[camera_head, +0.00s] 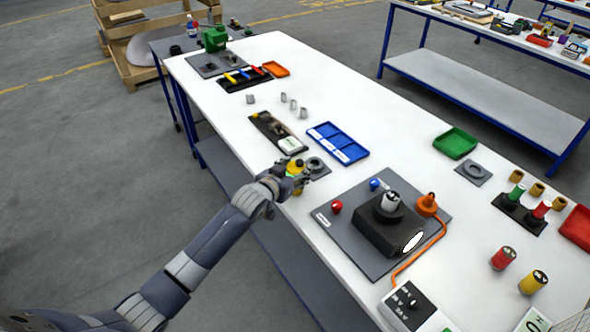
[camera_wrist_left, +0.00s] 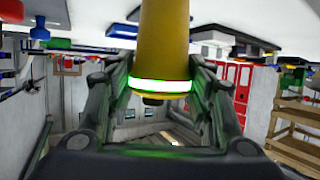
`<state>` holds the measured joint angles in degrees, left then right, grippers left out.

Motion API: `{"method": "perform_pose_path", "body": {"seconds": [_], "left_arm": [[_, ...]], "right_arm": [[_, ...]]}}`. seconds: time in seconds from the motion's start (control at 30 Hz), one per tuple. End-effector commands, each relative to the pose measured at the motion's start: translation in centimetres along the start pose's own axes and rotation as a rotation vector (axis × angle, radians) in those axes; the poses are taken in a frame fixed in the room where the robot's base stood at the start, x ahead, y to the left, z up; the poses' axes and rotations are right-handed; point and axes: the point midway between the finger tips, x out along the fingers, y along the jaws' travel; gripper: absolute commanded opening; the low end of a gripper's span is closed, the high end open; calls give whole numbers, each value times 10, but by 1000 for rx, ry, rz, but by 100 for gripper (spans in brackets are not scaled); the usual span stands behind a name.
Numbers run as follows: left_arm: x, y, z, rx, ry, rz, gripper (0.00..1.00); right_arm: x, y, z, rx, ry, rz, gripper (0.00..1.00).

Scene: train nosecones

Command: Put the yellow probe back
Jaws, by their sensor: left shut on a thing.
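My left gripper (camera_head: 292,178) is over the near left edge of the white table, shut on the yellow probe (camera_head: 294,165). In the left wrist view, the fingers of the left gripper (camera_wrist_left: 155,95) stand on both sides of the yellow probe (camera_wrist_left: 165,45), which has a bright white band near its end. A dark grey pad with a grey ring (camera_head: 316,166) lies just to the right of the gripper, partly hidden by it. I cannot tell whether the probe touches the pad or the table. My right gripper is not in view.
A grey board with a black block (camera_head: 385,232) and an orange cable lies to the right. A blue tray (camera_head: 338,142) and a dark tray (camera_head: 272,128) lie beyond the gripper. Another ring pad (camera_head: 473,171) lies farther right.

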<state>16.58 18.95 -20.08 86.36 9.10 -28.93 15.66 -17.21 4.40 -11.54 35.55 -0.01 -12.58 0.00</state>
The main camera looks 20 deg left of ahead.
Motion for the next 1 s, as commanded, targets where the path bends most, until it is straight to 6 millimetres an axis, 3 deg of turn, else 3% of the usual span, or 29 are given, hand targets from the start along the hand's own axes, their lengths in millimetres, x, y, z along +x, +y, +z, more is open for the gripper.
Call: {"method": "perform_pose_path", "body": {"seconds": [0.43,0.47,0.53,0.57,1.0], "left_arm": [[3,0,8,0,2,1,18],[3,0,9,0,1,0,50],[3,0,8,0,1,1,66],[3,0,8,0,1,1,68],[-1,0,5,0,1,1,68]], "right_arm": [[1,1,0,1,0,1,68],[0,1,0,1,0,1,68],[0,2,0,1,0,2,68],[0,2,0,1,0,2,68],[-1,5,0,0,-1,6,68]]}}
